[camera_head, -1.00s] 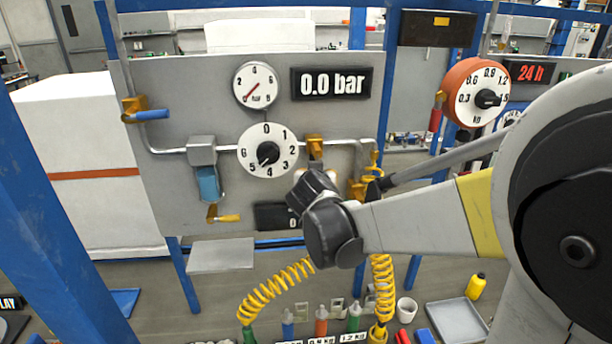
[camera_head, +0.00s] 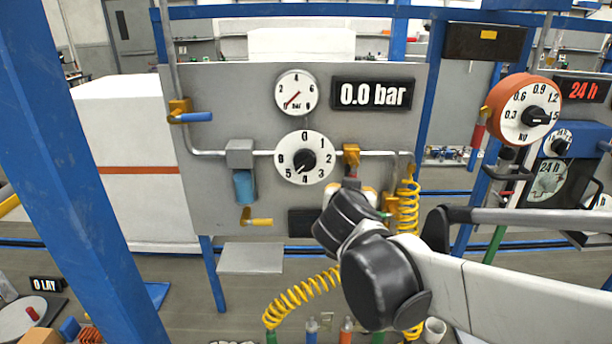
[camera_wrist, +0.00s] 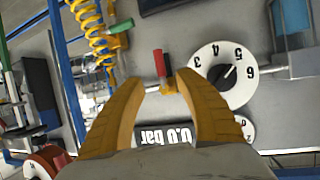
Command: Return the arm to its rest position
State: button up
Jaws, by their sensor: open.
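My arm reaches in from the right in the head view, and its dark wrist joints hang in front of the lower part of the grey panel (camera_head: 230,100). My gripper (camera_wrist: 163,84) shows in the wrist view with its two orange-brown fingers spread apart and nothing between them. Beyond the fingertips is a red-handled valve (camera_wrist: 160,65) on the panel, apart from them as far as I can tell. In the head view my gripper's fingers are hidden behind or blurred with the wrist.
The panel carries a numbered dial (camera_head: 306,158), a pressure gauge (camera_head: 296,92) and a display (camera_head: 372,93) reading 0.0 bar. A yellow coiled hose (camera_head: 408,205) hangs close to my wrist. A blue post (camera_head: 75,190) stands at left. An orange dial (camera_head: 524,110) is at right.

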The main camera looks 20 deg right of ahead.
jog(key=s+a+f+n+g+y+b, duration=0.2)
jog(key=s+a+f+y+b, duration=0.1)
jog(key=s+f, duration=0.6)
jog(key=s+a+f+n+g+y+b, duration=0.3)
jog(key=s+a+f+b, duration=0.1)
jog(key=s+f, duration=0.5)
jog(key=shift+s+a+f+n+b, duration=0.3)
jog(key=shift+s+f+b, duration=0.15)
jog(key=shift+b, duration=0.3)
